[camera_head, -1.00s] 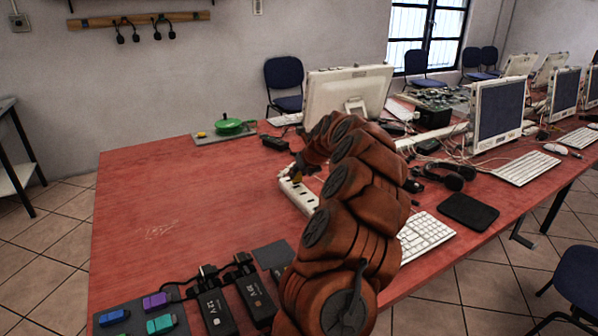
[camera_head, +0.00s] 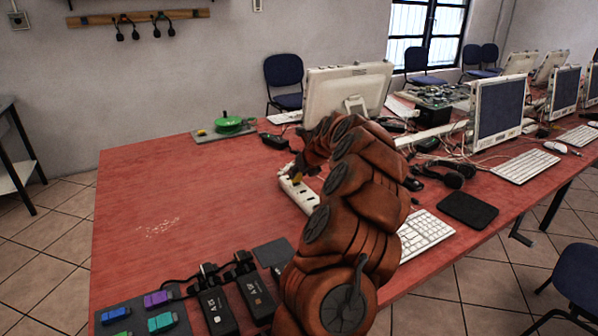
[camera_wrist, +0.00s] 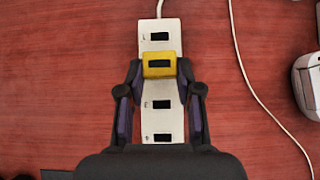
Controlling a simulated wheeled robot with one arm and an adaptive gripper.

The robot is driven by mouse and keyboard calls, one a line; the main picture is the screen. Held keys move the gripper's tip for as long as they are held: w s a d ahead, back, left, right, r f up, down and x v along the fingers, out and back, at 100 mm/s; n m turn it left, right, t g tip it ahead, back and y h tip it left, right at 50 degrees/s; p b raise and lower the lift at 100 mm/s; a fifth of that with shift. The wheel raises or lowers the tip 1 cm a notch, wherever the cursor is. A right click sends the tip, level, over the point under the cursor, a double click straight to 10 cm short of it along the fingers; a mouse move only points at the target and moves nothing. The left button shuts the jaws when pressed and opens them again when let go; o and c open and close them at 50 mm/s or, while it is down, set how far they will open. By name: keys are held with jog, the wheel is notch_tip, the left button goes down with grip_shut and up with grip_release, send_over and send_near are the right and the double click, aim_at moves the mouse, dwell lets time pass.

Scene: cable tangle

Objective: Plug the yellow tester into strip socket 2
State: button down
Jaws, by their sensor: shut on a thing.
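The yellow tester (camera_wrist: 158,66) is a small block with a dark slot on top. My gripper (camera_wrist: 159,72) is shut on it, one finger on each side. The tester covers the white power strip (camera_wrist: 149,118) at the second position from the cord end. Three dark sockets show on the strip, one beyond the tester and two nearer. In the head view the tester (camera_head: 297,179) is at the far part of the strip (camera_head: 305,200). Its underside is hidden, so I cannot tell whether it is seated or just above.
A white cord (camera_wrist: 250,85) runs right of the strip, and a white device (camera_wrist: 307,85) stands at the right edge. A keyboard (camera_head: 426,235) lies right of my arm. Dark adapters (camera_head: 218,312) and coloured blocks (camera_head: 162,323) are at the front left. The red table's left is clear.

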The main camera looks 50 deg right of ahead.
jog(key=shift+f, duration=0.85)
jog(key=c, duration=0.7)
grip_release()
jog(key=shift+r, duration=0.1)
jog(key=v, duration=1.2)
